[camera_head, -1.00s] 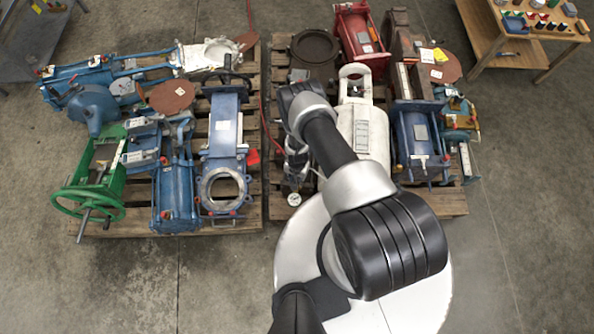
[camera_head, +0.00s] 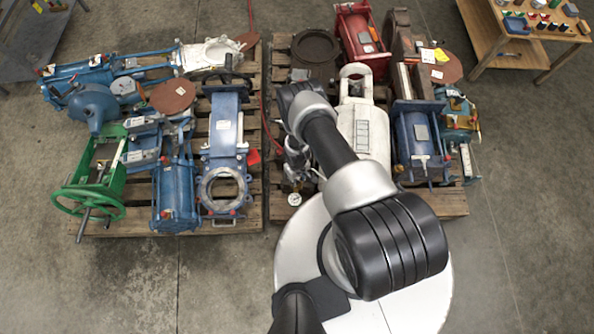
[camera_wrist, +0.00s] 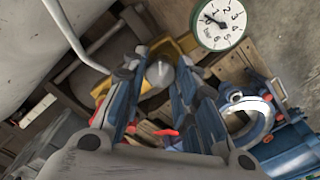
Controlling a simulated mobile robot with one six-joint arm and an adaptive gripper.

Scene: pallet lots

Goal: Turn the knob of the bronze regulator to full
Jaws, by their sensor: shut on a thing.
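The bronze regulator (camera_wrist: 187,43) shows in the wrist view as a yellow-brown body behind the fingertips, partly hidden by them. Its pale rounded knob (camera_wrist: 160,72) sits between the two fingers. My gripper (camera_wrist: 156,76) is shut on the knob, one finger on each side. A round white gauge (camera_wrist: 222,25) stands beside the regulator, its needle near the low end, close to the 1. The gauge also shows in the head view (camera_head: 294,199), below my gripper (camera_head: 297,176); there my arm and gripper hide most of the regulator.
A white cylindrical machine (camera_head: 362,135) stands close right of my gripper on the pallet. A blue valve with a round flange (camera_head: 222,190) is on the left pallet. A blue motor (camera_head: 418,143) lies farther right. The concrete floor in front is clear.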

